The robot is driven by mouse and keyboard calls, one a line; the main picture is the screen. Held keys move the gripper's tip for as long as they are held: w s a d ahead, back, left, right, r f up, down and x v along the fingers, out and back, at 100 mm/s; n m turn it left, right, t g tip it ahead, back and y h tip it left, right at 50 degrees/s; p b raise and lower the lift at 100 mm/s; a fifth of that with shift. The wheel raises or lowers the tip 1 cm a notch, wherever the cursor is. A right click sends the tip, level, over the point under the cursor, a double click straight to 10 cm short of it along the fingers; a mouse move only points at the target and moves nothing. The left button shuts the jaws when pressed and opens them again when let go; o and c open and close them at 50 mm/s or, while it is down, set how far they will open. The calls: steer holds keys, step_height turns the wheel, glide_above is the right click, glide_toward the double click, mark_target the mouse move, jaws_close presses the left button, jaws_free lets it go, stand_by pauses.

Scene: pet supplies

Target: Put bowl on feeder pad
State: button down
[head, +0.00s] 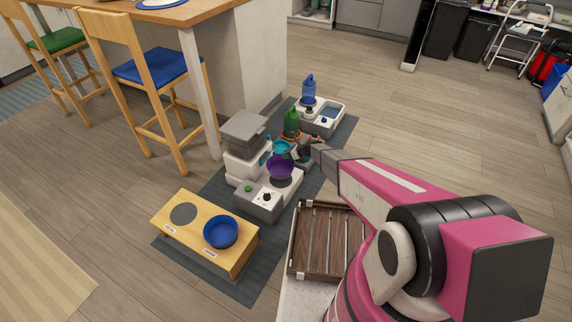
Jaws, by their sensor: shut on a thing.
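A purple bowl (280,166) is at the white and grey feeder (262,200) in the middle of the mat. A dark round pad (283,181) on that feeder shows just below the bowl and is partly covered by it. My gripper (297,153) is at the bowl's upper right rim and appears shut on it; the fingertips are small and partly hidden. I cannot tell whether the bowl touches the pad. A wooden feeder (235,258) in front has a blue bowl (221,232) on its right side and a bare grey round pad (183,214) on its left.
A teal bowl (281,147) and a green bottle dispenser (291,124) are behind my gripper. A grey-lidded bin (245,133) stands left of them. A blue-bottle feeder (319,116) is at the back. A slatted wooden crate (325,240) is right of the mat (212,278).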

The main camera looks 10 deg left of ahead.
mark_target(286, 163)
step_height(286, 163, down, 6)
steer(key=shift+f, duration=0.25)
stand_by(0.4)
steer(key=c, duration=1.1)
jaws_free()
